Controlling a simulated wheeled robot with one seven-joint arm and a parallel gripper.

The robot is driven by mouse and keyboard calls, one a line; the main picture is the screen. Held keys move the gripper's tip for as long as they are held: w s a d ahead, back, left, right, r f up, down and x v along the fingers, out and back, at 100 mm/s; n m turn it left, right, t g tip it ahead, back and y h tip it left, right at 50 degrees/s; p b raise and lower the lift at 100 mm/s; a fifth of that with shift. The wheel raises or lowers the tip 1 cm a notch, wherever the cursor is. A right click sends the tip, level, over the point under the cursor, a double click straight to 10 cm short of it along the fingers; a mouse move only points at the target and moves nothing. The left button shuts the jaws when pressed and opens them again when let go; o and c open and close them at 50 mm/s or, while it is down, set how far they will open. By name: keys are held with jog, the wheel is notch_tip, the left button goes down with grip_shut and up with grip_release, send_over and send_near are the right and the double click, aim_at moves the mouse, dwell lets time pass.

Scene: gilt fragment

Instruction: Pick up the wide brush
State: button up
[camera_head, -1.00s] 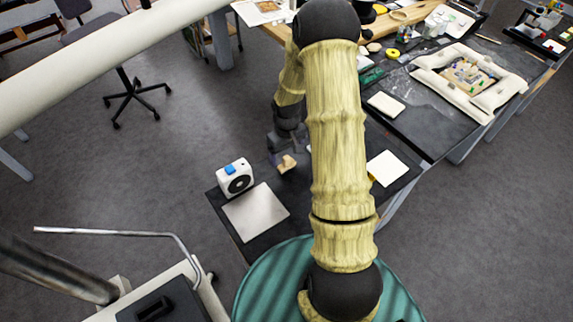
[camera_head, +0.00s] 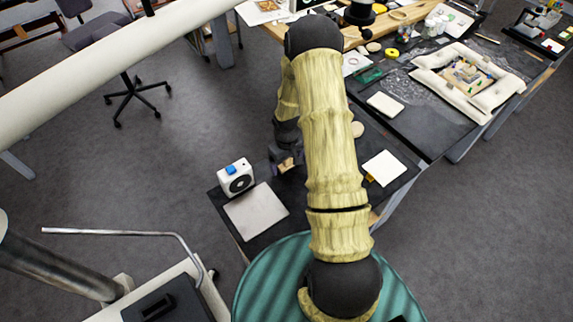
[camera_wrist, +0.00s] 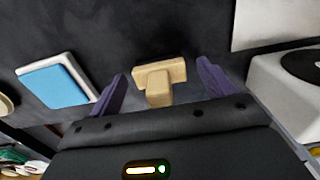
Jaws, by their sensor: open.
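The wide brush (camera_wrist: 160,78) looks like a pale wooden T-shaped piece on the dark table top. In the wrist view its wide head is across and its handle points toward my gripper. My gripper (camera_wrist: 161,70) is open, with one purple finger on each side of the brush and gaps between. Whether the fingers are down at its level is hard to tell. In the head view my gripper (camera_head: 283,154) is low over the table, and a small pale part of the brush (camera_head: 286,165) shows by it. My arm hides some of the table.
A white box (camera_head: 236,178) with a blue button and dark round face stands left of the brush. A light grey plate (camera_head: 256,211) lies in front of it. A white pad (camera_head: 383,168) lies to the right. A blue-and-white block (camera_wrist: 57,82) shows in the wrist view.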

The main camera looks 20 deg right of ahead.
jog(key=c, duration=1.1)
jog(key=shift+r, duration=0.1)
notch_tip(320, 180, up, 10)
jog(key=shift+f+b, duration=0.1)
jog(key=shift+b, duration=1.05)
jog(key=shift+o, duration=1.1)
jog(key=shift+c, duration=0.5)
